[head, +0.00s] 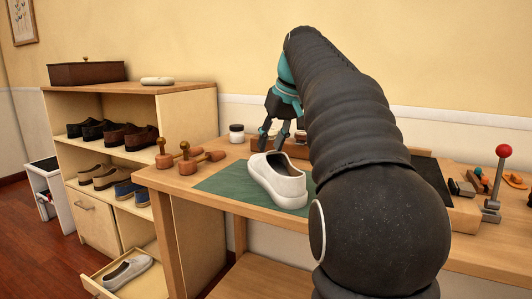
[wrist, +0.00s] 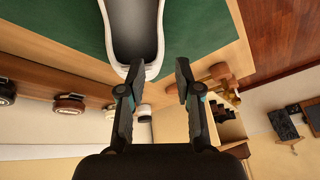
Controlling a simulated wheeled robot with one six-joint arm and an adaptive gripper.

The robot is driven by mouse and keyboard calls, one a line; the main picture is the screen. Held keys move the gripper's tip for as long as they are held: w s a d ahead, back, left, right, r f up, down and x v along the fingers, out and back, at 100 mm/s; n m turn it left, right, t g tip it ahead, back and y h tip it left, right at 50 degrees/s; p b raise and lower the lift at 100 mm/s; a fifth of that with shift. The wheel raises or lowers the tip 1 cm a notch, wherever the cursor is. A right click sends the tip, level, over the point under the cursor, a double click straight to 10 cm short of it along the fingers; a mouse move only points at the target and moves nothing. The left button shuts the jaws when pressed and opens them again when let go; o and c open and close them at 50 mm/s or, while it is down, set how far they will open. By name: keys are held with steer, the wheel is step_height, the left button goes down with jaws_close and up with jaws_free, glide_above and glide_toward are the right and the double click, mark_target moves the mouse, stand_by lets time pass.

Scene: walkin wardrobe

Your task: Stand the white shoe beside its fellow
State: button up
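The white shoe (head: 278,181) stands upright on a green mat (head: 225,181) on the workbench. It also shows in the wrist view (wrist: 135,38), with one rounded end near the left finger. Its fellow, a similar whitish shoe (head: 127,271), lies in the pulled-out low drawer (head: 103,289) of the shelf unit at lower left. My gripper (head: 275,143) is behind the shoe in the head view. In the wrist view my gripper (wrist: 159,73) is open, with nothing between its fingers. Whether the left finger touches the shoe I cannot tell.
Wooden shoe-tree-like pieces (head: 187,158) stand at the bench's left end. Jars (head: 236,133) stand at the back. A red-knobbed lever tool (head: 494,187) is at right. The shelf unit (head: 180,107) holds dark, brown and blue shoes. The drawer has room beside the fellow.

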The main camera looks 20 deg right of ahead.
steer(key=shift+p+v, duration=0.4)
steer(key=shift+v, duration=1.85)
